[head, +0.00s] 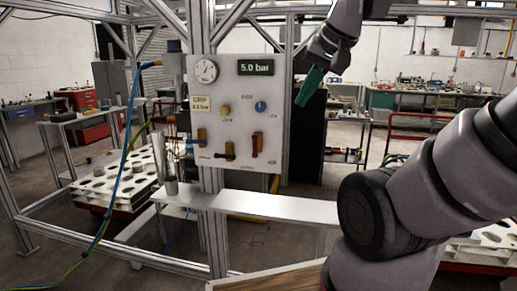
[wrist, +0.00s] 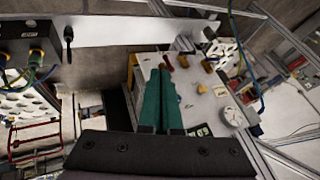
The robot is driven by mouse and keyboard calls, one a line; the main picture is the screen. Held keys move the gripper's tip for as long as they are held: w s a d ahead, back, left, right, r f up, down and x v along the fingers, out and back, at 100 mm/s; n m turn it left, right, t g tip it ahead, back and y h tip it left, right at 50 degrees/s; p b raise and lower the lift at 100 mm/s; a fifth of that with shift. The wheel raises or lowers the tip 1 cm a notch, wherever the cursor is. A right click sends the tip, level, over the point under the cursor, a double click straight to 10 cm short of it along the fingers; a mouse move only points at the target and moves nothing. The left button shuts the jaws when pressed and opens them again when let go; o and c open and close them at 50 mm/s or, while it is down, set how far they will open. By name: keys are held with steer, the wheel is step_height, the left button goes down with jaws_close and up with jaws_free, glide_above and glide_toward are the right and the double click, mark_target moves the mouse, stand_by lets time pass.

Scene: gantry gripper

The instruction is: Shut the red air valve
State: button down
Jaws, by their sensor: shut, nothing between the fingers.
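The red air valve (head: 256,144) is a red lever low on the right of the pale control panel (head: 235,175). Its handle stands roughly upright. It also shows near the top of the panel in the wrist view (wrist: 168,62), beyond my fingertips. My gripper (head: 307,91) has green fingers and is to the right of the panel and above the valve in the head view, apart from it. In the wrist view my gripper (wrist: 160,76) has its two fingers together with nothing between them.

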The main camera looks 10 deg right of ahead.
steer(key=w+d+f+m+g+y, duration=0.2)
steer(key=w+d+f+m+y, duration=0.3)
steer(key=w+f+m, duration=0.5)
steer(key=w+d+f+m+g+y, duration=0.1)
steer(key=w+d+f+m+y, duration=0.45)
steer(key=w, duration=0.65)
steer(key=m+h, duration=0.1)
glide_toward(255, 146)
steer(key=w+a+f, duration=0.2)
steer(key=a+f, duration=0.1)
steer(key=f, duration=0.3)
steer(key=shift+w+a+f, duration=0.1)
steer(key=shift+a+f, duration=0.1)
steer(key=shift+a, duration=0.55)
